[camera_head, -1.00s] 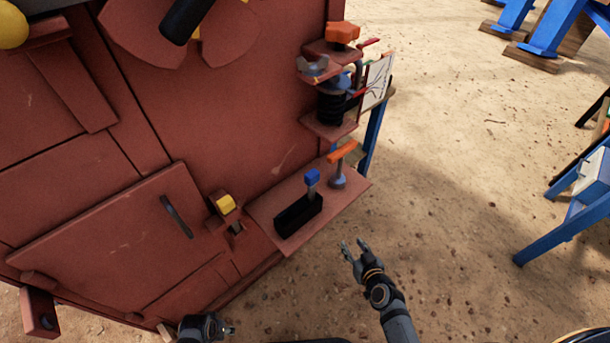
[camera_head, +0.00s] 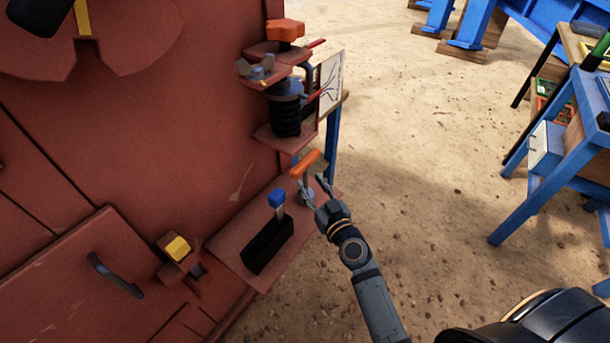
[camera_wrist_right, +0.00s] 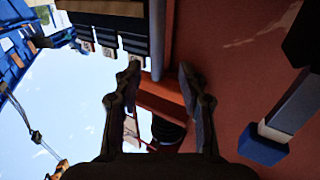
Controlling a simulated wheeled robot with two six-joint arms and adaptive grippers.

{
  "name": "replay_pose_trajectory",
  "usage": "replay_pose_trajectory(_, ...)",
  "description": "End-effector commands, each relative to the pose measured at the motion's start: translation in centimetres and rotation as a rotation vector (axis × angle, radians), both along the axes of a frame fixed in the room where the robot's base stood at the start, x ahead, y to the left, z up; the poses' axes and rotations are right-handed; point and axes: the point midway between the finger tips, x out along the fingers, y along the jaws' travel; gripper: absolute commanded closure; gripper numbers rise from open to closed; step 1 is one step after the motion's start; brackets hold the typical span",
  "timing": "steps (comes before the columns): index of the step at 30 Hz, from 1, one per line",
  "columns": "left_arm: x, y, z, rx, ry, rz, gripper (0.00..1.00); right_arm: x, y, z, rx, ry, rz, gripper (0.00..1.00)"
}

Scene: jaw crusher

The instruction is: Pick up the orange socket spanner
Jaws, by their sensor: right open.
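The orange socket spanner (camera_head: 305,163) stands upright on a red shelf (camera_head: 232,248) on the machine's side, with an orange cross handle on a grey shaft. My right gripper (camera_head: 314,187) is open close beside the spanner, its fingers at shaft height just below the handle. In the right wrist view the open fingers (camera_wrist_right: 158,76) show on either side of the orange handle (camera_wrist_right: 163,103) and grey shaft. Contact cannot be made out. My left gripper is out of view.
A blue-topped lever (camera_head: 277,200) rises from a black block (camera_head: 267,245) left of the spanner. A blue table (camera_head: 560,170) stands right. Sandy ground between is clear.

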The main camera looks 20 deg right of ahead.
Motion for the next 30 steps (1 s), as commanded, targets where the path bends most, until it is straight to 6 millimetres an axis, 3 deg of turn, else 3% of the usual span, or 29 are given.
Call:
replay_pose_trajectory(10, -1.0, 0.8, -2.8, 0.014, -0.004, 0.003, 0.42, 4.7, 0.3, -0.2, 0.002, 0.000, 0.001, 0.59)
replay_pose_trajectory(18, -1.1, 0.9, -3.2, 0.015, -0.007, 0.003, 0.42, 5.2, 0.4, -0.3, 0.000, 0.001, 0.000, 0.59)
replay_pose_trajectory(27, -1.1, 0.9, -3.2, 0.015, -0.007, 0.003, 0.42, 5.1, 0.4, -0.3, 0.000, 0.001, 0.000, 0.98)
replay_pose_trajectory(30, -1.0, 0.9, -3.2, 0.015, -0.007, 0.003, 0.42, 5.1, 0.4, -0.3, 0.000, 0.001, 0.000, 1.00)
